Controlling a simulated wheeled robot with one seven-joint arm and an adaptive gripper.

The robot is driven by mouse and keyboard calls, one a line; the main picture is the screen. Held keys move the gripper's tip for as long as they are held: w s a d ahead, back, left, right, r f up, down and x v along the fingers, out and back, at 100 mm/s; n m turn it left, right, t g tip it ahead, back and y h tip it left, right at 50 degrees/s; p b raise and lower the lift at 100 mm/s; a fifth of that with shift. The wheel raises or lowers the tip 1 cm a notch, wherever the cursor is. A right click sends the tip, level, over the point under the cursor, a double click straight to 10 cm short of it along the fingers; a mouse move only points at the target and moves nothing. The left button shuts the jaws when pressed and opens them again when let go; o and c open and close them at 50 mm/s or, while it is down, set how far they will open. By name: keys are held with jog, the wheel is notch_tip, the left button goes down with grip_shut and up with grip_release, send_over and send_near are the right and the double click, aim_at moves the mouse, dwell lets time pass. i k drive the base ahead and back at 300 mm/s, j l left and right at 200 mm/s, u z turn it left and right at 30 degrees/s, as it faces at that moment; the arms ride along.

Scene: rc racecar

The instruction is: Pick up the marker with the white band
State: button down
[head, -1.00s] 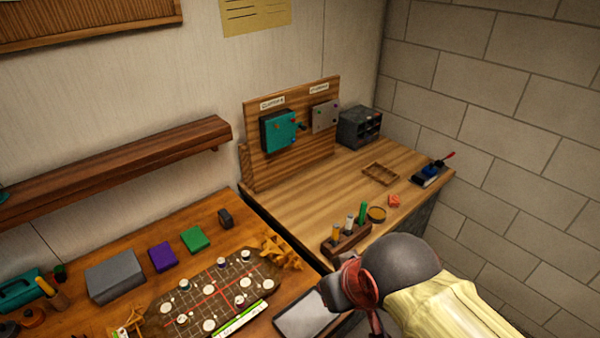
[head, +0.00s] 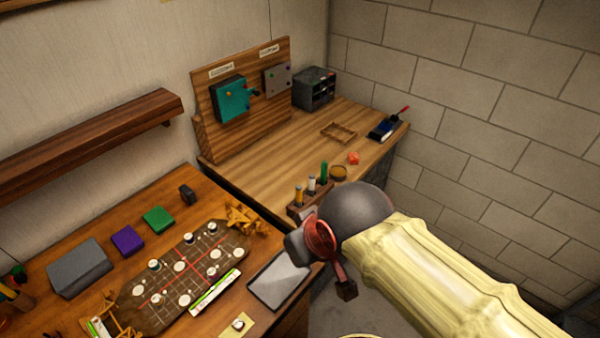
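A small wooden holder (head: 300,212) stands at the front left of the right-hand bench, with upright marker-like sticks in it. One is yellow-orange (head: 298,196), the middle one looks pale or white (head: 311,186), and one is green (head: 324,172). They are too small for me to tell a white band for sure. My gripper (head: 340,282) hangs in front of the holder, nearer the camera, and overlaps the holder's lower right part. One dark fingertip shows; the rest is turned away, so its opening is hidden. I see nothing held.
A grey tablet-like tray (head: 279,280) lies at the left bench's right edge. A game board (head: 160,309) fills that bench's middle.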

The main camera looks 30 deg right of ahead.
aim_at(312, 178)
jog(key=i+l+z, duration=0.1)
jog(key=l, duration=0.35)
jog(key=i+l+z, duration=0.1)
jog(key=i+l, duration=0.15)
jog(key=l, duration=0.2)
jog(key=i+l+z, duration=0.1)
jog(key=l, duration=0.35)
jog(key=i+l+z, duration=0.1)
jog(key=i+l, duration=0.25)
